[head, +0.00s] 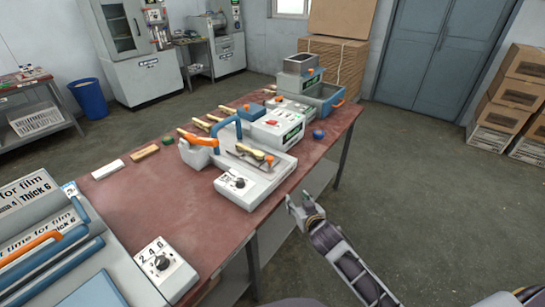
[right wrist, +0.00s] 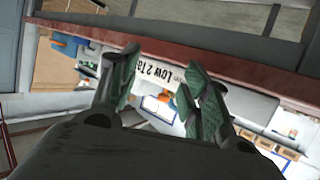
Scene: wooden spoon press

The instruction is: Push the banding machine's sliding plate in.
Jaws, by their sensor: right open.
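The white machine (head: 240,182) with a dial at its front, most likely the banding machine, stands on the red-brown table. A grey plate (head: 245,156) with an orange knob (head: 269,159) lies on its top, and a light wooden spoon (head: 250,151) lies over it. I take this to be the sliding plate, but how far it is out I cannot tell. My right gripper (head: 303,205) is open and empty, off the table's near right edge, right of the machine and apart from it. Its two fingers (right wrist: 158,78) stand apart in the right wrist view. My left gripper is not in view.
A film sealer (head: 50,245) and a dial box (head: 160,268) fill the near left.

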